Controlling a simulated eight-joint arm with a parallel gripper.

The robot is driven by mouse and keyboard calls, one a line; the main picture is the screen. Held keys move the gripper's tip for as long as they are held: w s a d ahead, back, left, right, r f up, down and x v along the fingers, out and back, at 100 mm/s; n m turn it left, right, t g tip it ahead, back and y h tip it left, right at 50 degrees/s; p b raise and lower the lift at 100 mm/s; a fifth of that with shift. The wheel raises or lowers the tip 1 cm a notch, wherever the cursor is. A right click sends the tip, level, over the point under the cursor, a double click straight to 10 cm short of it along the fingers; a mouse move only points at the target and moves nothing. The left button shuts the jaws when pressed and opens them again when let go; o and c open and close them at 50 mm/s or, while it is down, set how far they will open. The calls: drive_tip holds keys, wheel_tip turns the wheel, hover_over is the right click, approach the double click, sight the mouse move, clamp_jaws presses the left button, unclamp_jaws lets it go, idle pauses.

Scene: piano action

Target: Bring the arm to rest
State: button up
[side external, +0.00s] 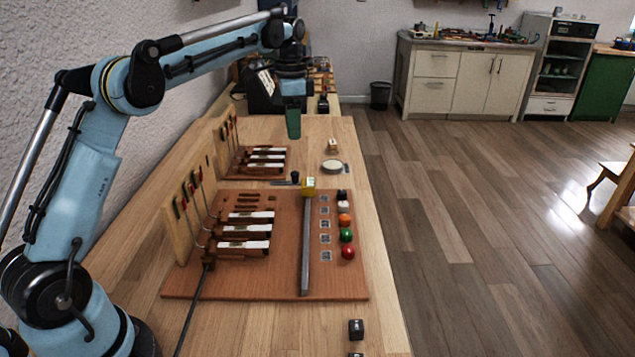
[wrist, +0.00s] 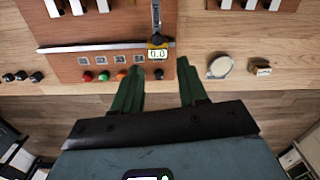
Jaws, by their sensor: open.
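My arm reaches out over the wooden workbench (side external: 385,300). My gripper (side external: 293,130) points down, above the bench beyond the main piano action board (side external: 335,285). In the wrist view this block is a small yellow display (wrist: 157,54) reading about 0.0, just beyond the fingertips.
Coloured balls, including a red one (side external: 348,252), line the board's right side. A second key board (side external: 262,160), a round pale dish (side external: 332,166) and a small wooden block (side external: 333,146) sit farther back. Black blocks (side external: 356,329) stand at the near end. Floor lies right of the bench.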

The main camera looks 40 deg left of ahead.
drive_tip(key=s+d+r+n+t, duration=0.3)
drive_tip(key=s+d+n+t, duration=0.1)
drive_tip(key=s+d, duration=0.55)
drive_tip(key=s+d+f+n+t, duration=0.3)
drive_tip(key=s+f, duration=0.4)
drive_tip(key=s, duration=0.5)
drive_tip(key=shift+d+f, duration=0.3)
drive_tip(key=shift+d, duration=0.35)
drive_tip(key=shift+s, duration=0.1)
